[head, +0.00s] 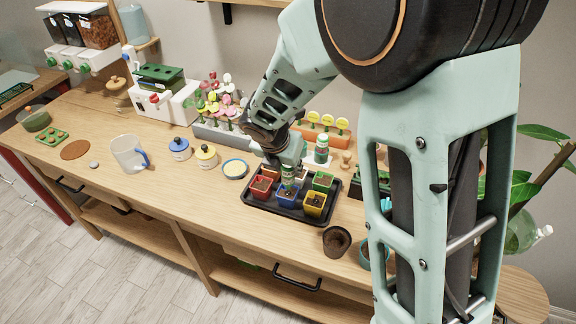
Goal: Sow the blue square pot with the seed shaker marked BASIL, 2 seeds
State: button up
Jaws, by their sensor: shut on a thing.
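My gripper (284,164) points down over the black tray (262,207) and is shut on a small pale shaker (289,175) with some green on it. Its label is too small to read. The shaker is just above or in front of the blue square pot (286,195), and I cannot tell the gap. The blue pot stands in the tray between a red pot (261,190) and a yellow pot (313,207). A green pot (323,181) stands at the right rear. Any seeds in the blue pot are too small to see.
Another shaker (321,151) stands on a white mat behind the tray. A dark empty-looking pot (336,242) is at the table's front edge. A yellow-filled bowl (235,169), lidded jars (206,157) and a clear jug (129,153) stand left. Flower racks line the back.

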jog(key=shift+r+p, duration=2)
jog(key=shift+r, duration=0.35)
jog(key=shift+w, duration=0.1)
